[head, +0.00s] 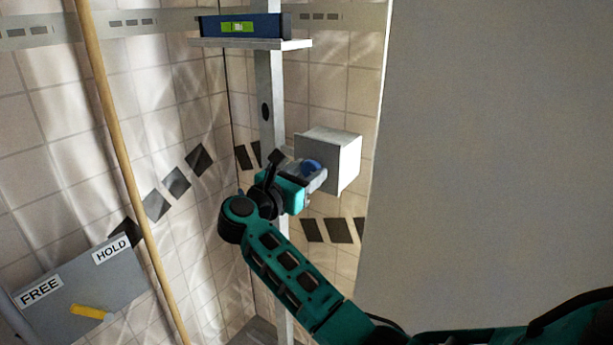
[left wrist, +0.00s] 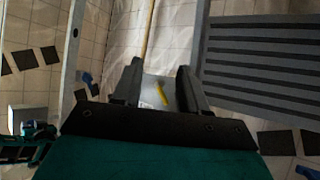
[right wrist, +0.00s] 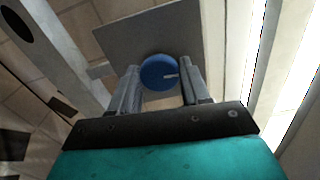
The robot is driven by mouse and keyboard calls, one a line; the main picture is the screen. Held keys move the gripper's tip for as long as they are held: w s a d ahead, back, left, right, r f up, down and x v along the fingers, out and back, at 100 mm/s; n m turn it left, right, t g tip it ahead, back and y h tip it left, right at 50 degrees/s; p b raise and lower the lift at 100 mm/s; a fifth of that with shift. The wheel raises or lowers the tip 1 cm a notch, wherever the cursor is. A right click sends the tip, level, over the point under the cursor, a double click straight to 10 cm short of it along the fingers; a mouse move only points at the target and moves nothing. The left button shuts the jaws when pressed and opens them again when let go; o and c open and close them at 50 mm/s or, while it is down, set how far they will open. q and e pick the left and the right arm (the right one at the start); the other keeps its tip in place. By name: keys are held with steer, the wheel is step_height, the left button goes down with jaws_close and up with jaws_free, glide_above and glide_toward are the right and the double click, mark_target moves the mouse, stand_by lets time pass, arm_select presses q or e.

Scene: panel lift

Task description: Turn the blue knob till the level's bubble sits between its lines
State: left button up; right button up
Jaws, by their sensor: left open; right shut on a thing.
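The blue knob (head: 311,167) sits on the face of a pale grey box (head: 346,160). My right gripper (head: 317,180) is shut on the knob. In the right wrist view the knob (right wrist: 158,72) shows between the fingertips, its white mark pointing right. The level (head: 265,27) is a dark blue bar with a green vial (head: 238,27), resting on a light shelf (head: 250,43) at the top. The bubble's place against the lines is too small to tell. My left gripper (left wrist: 160,82) is open and shows only in its own wrist view.
A grey panel labelled FREE and HOLD (head: 80,285) has a yellow lever (head: 88,312) at the lower left. A wooden pole (head: 125,160) leans in front of the tiled wall. A metal post (head: 277,100) stands under the shelf. A large grey surface (head: 490,150) fills the right.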

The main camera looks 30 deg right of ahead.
steer(key=shift+a+f+n, duration=0.1)
steer(key=shift+n, duration=0.2)
steer(key=shift+r+n+p, duration=0.25)
steer(key=shift+n+p, duration=0.15)
steer(key=shift+n, duration=0.2)
steer(key=shift+n+p, duration=0.6)
steer(key=shift+n, duration=0.4)
steer(key=shift+f+n, duration=0.1)
steer(key=shift+n, duration=0.2)
steer(key=o, duration=1)
steer(key=shift+o, duration=0.2)
steer(key=shift+f, duration=0.1)
